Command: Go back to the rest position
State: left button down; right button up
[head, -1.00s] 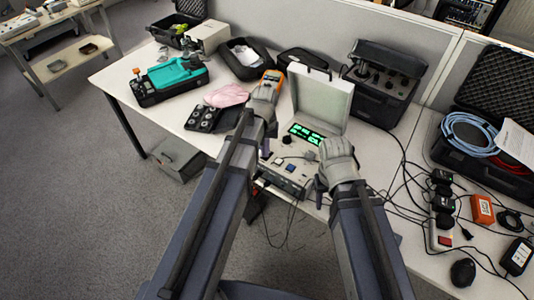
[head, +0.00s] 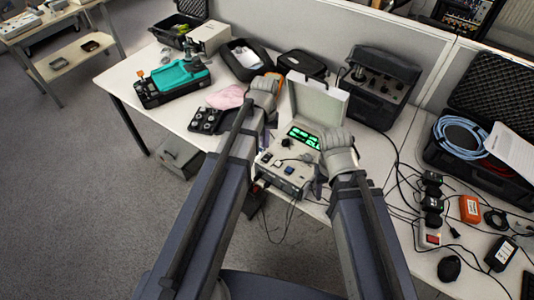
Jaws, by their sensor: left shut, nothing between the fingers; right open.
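My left gripper (head: 269,140) is at the left side of the open calibrator case, beside the black tray of round parts. It is shut and empty, and my wrist hides much of it. My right gripper (head: 319,182) is at the right front of the case, close to its edge. It is open and empty, with its fingers partly hidden by my wrist. The calibrator (head: 285,168) has a lit green display (head: 304,137) and a raised pale lid (head: 318,102). I cannot tell whether either gripper touches it.
A teal device (head: 180,75), a pink cloth (head: 228,97) and the black parts tray (head: 205,120) lie left on the table. A black instrument case (head: 381,85) stands behind right. Cables, a power strip (head: 432,208) and an orange box (head: 470,208) crowd the right.

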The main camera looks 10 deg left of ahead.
pick_arm(q)
jog(key=s+d+m+y, duration=0.1)
jog(key=s+d+m, duration=0.4)
jog(key=s+d, duration=0.5)
jog(key=s, duration=0.4)
jog(key=shift+s+d+m, duration=0.15)
jog(key=shift+d+m, duration=0.1)
jog(key=shift+m, duration=0.15)
jog(key=shift+a, duration=0.1)
